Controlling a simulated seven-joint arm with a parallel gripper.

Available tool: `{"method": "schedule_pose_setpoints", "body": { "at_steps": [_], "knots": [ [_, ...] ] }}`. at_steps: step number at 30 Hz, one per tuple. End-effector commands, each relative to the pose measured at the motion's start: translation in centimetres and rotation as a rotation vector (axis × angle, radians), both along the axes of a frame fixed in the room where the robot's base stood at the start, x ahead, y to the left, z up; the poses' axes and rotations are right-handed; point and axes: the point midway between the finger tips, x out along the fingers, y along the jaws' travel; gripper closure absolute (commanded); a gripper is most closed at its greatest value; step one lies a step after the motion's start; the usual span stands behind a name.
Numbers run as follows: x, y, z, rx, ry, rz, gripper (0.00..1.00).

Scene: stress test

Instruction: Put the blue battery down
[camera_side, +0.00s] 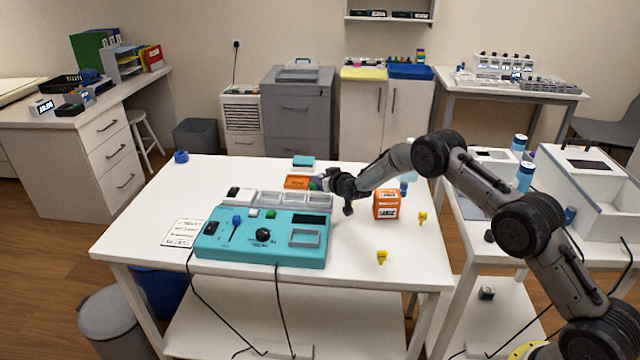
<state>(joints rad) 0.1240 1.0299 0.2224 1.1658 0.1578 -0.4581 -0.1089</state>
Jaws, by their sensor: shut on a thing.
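My gripper (322,185) is over the back middle of the white table, just behind and right of the teal console. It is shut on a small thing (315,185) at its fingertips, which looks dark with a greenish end. That thing is mostly hidden, and I cannot tell whether it is the blue battery or whether it touches anything below. A small blue upright object (403,188) shows behind the orange box, partly hidden; I cannot make out what it is.
The teal console (215,248) with switches and clear-lidded compartments fills the table's middle. An orange box (386,205), two yellow pieces (382,257), an orange tray (297,182), a teal block (303,161) and a blue ring (181,156) stand around it.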

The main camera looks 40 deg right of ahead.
Motion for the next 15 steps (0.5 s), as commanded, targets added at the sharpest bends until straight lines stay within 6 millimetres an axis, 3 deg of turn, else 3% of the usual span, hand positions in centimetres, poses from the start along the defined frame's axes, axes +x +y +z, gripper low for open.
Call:
{"method": "schedule_pose_setpoints", "body": {
  "at_steps": [3,15],
  "knots": [
    [0.0,0.0,-1.6,0.0,0.0,0.0,1.0],
    [0.0,0.0,-2.1,0.0,-0.001,0.0,1.0]
  ]
}}
